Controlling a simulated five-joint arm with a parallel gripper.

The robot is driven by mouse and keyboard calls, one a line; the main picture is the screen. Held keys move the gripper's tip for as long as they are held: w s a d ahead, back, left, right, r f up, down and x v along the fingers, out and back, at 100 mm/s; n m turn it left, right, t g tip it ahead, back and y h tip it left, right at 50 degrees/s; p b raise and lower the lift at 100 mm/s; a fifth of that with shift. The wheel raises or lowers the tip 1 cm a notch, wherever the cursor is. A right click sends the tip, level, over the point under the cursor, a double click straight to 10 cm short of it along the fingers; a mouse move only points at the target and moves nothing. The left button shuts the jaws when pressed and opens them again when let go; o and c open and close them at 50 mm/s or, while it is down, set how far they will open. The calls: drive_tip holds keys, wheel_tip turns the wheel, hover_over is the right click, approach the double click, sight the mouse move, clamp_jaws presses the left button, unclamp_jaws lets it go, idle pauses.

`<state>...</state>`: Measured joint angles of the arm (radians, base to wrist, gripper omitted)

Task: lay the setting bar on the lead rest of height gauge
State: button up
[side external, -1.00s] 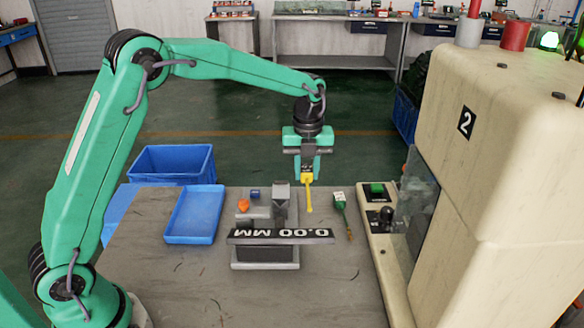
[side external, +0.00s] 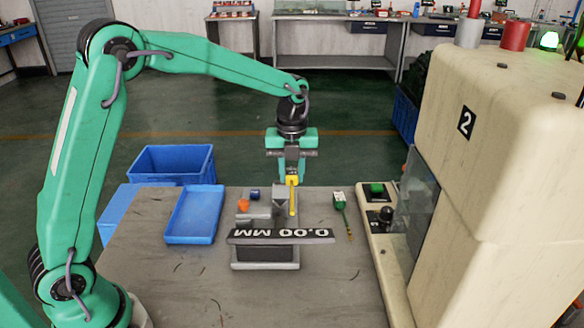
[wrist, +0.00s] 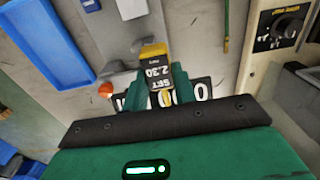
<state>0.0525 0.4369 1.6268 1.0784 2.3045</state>
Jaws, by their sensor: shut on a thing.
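The yellow setting bar (side external: 293,199) hangs from my gripper (side external: 290,178), which is shut on its upper end. In the side view the bar overlaps the grey upright block (side external: 279,196) of the height gauge (side external: 265,254). I cannot tell whether the bar touches that block, which looks like the lead rest. The gauge's display (side external: 280,236) reads 0.00 MM. In the wrist view the bar's yellow end (wrist: 153,50) and its dark label, reading SET 2.30, show between the fingers of my gripper (wrist: 160,78). My gripper hides part of the gauge there.
An orange knob (side external: 243,205) and a small blue part (side external: 254,192) sit left of the grey block. A green-and-white tool (side external: 340,203) lies to the right, before the press's control panel (side external: 378,205). A blue tray (side external: 194,214) lies at left. The front bench is clear.

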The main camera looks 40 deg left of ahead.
hover_over(281, 193)
wheel_tip(281, 193, down, 5)
drive_tip(key=shift+f, duration=2.05)
drive_tip(key=shift+f, duration=0.1)
drive_tip(key=o, duration=1)
drive_tip(key=shift+o, duration=0.2)
wheel_tip(281, 193, up, 12)
